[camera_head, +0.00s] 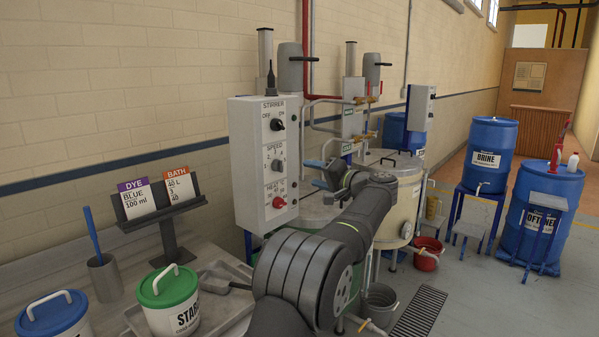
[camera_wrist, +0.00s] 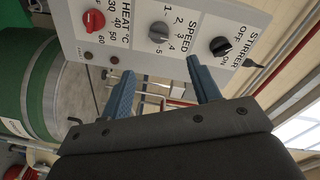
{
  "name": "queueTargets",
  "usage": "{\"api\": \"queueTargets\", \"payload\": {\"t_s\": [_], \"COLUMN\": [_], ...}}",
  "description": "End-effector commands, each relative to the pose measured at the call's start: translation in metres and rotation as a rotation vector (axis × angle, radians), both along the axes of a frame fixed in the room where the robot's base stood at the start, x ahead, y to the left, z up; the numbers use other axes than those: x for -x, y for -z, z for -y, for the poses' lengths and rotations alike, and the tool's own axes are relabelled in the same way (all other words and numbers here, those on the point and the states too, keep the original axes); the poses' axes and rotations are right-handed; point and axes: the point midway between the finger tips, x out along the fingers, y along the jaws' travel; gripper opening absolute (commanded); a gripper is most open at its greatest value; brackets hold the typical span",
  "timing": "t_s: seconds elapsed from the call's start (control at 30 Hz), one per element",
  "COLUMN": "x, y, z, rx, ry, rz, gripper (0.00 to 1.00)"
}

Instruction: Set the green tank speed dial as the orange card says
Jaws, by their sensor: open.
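The speed dial (camera_head: 277,164) is a grey knob on a white control box (camera_head: 252,150), between a black stirrer knob (camera_head: 277,124) and a red heat knob (camera_head: 279,202). In the wrist view the speed dial (camera_wrist: 159,32) shows with numbers 1 to 5 around it; its exact setting is hard to tell. The orange-topped bath card (camera_head: 179,188) on the left stand appears to read 40 L, 3, 40. The green tank (camera_wrist: 40,85) is at the wrist view's left. My gripper (camera_wrist: 161,66) is open and empty, its blue fingers apart, just short of the box face.
A purple-topped dye card (camera_head: 136,198) stands beside the bath card. Green-lidded (camera_head: 169,296) and blue-lidded (camera_head: 54,315) tubs are on the bench at front left. A cream tank (camera_head: 405,190) and blue drums (camera_head: 487,150) stand to the right.

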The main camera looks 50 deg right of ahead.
Motion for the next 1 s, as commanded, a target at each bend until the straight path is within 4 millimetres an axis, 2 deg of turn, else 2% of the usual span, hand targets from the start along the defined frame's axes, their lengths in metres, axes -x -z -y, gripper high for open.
{"api": "queueTargets", "payload": {"t_s": [0.03, 0.13, 0.4, 0.77, 0.87, 1.0], "x": [0.011, 0.025, 0.04, 0.035, 0.025, 0.001], "y": [-0.001, -0.002, -0.002, -0.002, -0.001, 0.0], "z": [-0.001, -0.001, -0.003, -0.003, -0.002, -0.001], "rx": [0.0, -0.001, 0.0, 0.0, -0.001, 0.001], "ry": [0.002, 0.001, 0.0, -0.001, -0.003, -0.003], "rz": [0.0, 0.0, 0.0, 0.0, 0.0, 0.0], "gripper": [0.57, 0.57, 0.57, 0.57, 0.57, 0.57]}}
